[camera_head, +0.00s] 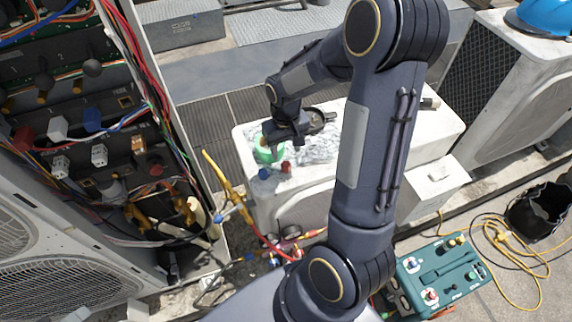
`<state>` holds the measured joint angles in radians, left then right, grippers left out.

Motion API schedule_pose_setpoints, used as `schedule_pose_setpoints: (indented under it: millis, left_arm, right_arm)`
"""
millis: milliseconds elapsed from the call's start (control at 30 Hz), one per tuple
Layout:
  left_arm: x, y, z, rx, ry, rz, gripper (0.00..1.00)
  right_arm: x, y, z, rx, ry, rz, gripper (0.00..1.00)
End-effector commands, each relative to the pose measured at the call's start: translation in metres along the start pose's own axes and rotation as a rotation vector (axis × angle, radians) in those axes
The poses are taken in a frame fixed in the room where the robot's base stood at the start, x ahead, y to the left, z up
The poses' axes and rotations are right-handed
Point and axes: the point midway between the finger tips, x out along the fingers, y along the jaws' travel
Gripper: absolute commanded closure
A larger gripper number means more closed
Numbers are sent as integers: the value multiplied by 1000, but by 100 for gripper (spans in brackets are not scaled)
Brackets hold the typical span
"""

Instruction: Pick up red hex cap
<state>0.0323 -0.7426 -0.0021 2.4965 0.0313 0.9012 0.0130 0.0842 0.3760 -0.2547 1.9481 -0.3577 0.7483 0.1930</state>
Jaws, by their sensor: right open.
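A small red cap (286,167) sits near the front edge of the white condenser top (420,150), next to a blue cap (264,173). A green round object (266,152) lies just behind them, partly covered by my gripper. My right gripper (284,146) is open above the condenser top, a little behind the red cap and apart from it. The upper arm and forearm of my right arm cross the middle of the view. My left gripper is not in view.
Crumpled foil-like material (318,149) lies beside the caps. An open electrical cabinet (75,130) with loose wires stands at left. A yellow-and-red hose (232,190) runs in front of the condenser. A teal case (443,275), a black bucket (540,210) and a yellow cord are at lower right.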

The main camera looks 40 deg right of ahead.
Motion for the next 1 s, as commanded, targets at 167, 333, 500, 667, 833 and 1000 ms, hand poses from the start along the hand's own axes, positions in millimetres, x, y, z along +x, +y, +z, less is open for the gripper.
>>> schedule_pose_setpoints:
  millis: [167, 333, 500, 667, 833, 1000]
  left_arm:
    - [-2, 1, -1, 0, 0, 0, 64]
    - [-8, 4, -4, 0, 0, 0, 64]
    - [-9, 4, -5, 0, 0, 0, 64]
    - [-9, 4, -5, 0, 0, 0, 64]
    - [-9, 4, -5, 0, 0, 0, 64]
    - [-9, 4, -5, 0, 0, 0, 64]
  right_arm:
    - [20, 1, 1, 1, -5, 0, 50]
    - [44, 2, -2, 0, -8, 0, 50]
    - [66, 2, -3, -1, -4, 0, 50]
    - [70, 2, -4, -1, -1, -1, 50]
    - [69, 2, -4, -1, 0, -1, 55]
    - [69, 2, -4, -1, 0, -1, 77]
